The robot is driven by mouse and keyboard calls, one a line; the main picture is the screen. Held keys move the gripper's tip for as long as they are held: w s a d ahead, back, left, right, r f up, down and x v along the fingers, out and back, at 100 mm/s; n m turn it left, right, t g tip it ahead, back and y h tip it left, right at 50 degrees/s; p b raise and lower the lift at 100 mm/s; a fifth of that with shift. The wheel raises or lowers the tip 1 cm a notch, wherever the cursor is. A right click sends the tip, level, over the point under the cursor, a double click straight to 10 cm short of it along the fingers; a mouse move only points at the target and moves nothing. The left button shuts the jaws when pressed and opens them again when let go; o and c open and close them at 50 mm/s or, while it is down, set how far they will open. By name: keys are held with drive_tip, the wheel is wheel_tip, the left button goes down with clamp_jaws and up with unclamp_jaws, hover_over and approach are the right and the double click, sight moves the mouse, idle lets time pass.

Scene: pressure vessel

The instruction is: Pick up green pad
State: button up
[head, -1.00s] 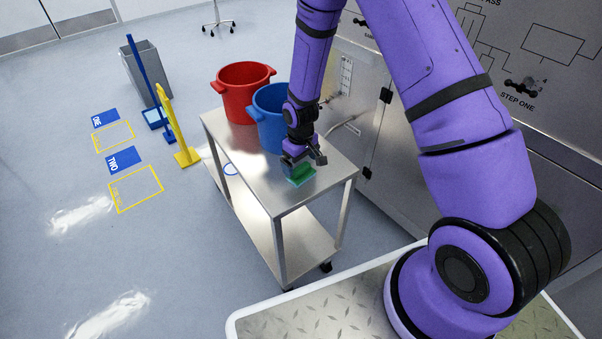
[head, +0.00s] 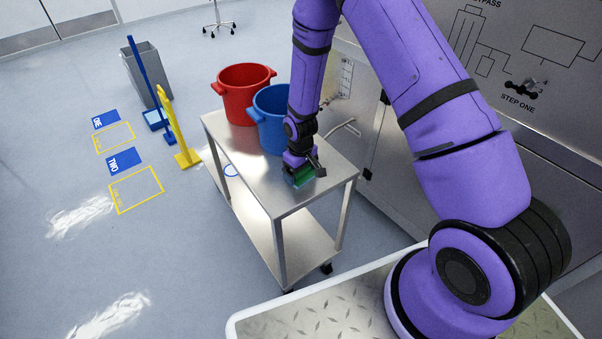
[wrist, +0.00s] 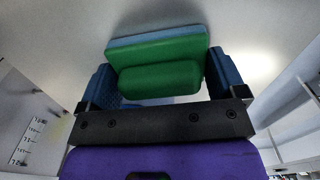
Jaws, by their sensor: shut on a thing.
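The green pad (head: 303,177) is at the near part of the steel cart's top (head: 262,190). In the wrist view the green pad (wrist: 158,78) shows a raised green block, with a light blue layer along its far edge. My gripper (head: 303,172) is down at the pad, its blue fingers on either side of it. In the wrist view my gripper (wrist: 163,82) is shut on the pad. The head view does not clearly show whether the pad touches the cart top.
A blue bucket (head: 272,118) and a red bucket (head: 243,93) stand at the cart's far end, the blue one close behind my gripper. A steel cabinet wall (head: 400,130) rises right of the cart. A yellow sign (head: 170,125) and grey bin (head: 143,72) stand on the floor to the left.

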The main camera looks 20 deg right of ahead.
drive_tip(key=shift+r, duration=0.1)
drive_tip(key=shift+r, duration=0.5)
drive_tip(key=shift+s+a+r, duration=0.1)
drive_tip(key=shift+s+r, duration=0.1)
drive_tip(key=shift+r, duration=0.45)
drive_tip(key=shift+s+r, duration=0.2)
drive_tip(key=shift+r, duration=0.4)
drive_tip(key=s+a+r, duration=0.1)
drive_tip(key=s+a, duration=0.2)
drive_tip(key=s, duration=1.2)
drive_tip(key=shift+r, duration=0.15)
drive_tip(key=o, duration=0.4)
drive_tip(key=c, duration=0.7)
